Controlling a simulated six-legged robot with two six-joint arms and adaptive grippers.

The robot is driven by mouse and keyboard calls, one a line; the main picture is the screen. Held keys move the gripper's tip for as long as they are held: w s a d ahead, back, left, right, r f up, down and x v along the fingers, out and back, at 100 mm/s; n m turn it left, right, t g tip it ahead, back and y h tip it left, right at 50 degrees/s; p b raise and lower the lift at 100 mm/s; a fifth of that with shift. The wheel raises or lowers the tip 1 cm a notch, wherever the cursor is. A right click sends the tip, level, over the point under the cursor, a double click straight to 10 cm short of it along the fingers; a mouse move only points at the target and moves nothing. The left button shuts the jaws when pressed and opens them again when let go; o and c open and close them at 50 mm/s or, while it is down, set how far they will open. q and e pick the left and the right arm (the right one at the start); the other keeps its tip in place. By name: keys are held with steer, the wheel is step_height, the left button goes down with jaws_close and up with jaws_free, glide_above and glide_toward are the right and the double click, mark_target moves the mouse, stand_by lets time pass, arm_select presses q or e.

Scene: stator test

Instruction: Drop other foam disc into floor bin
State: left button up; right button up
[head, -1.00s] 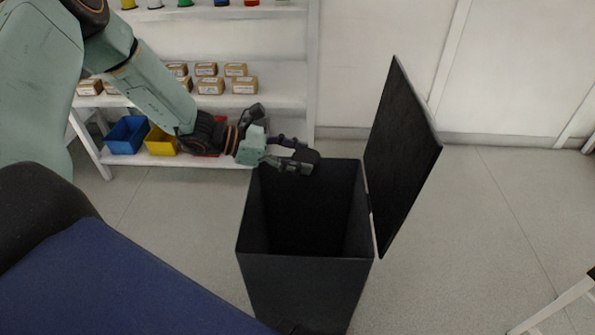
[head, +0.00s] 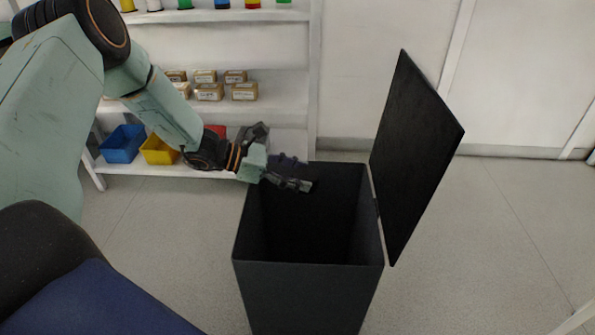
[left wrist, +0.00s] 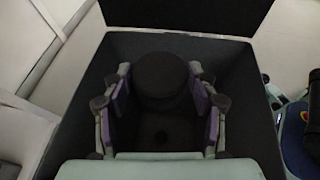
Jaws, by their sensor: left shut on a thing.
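The floor bin (head: 310,295) is a tall dark box, open at the top, with its black lid (head: 415,155) standing up on the right side. My left gripper (head: 298,178) is over the bin's back left part, near its rim. In the left wrist view, my left gripper (left wrist: 160,95) is shut on the foam disc (left wrist: 160,73), a dark round piece between the purple finger pads. The bin's dark inside lies beneath it. In the head view the disc is hard to tell from the dark gripper and bin. My right gripper is not in view.
A white shelf (head: 220,105) with small boxes (head: 208,91) stands behind, left of the bin. Blue (head: 123,144) and yellow (head: 159,148) trays are on its lowest level. The floor (head: 475,225) right of the bin is clear.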

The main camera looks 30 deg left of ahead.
arm_select(q)
steer(key=shift+w+f, duration=0.1)
steer(key=shift+f, duration=0.3)
steer(key=shift+r, duration=0.15)
steer(key=o, duration=0.9)
steer(key=shift+a, duration=0.1)
steer(key=v, duration=1.2)
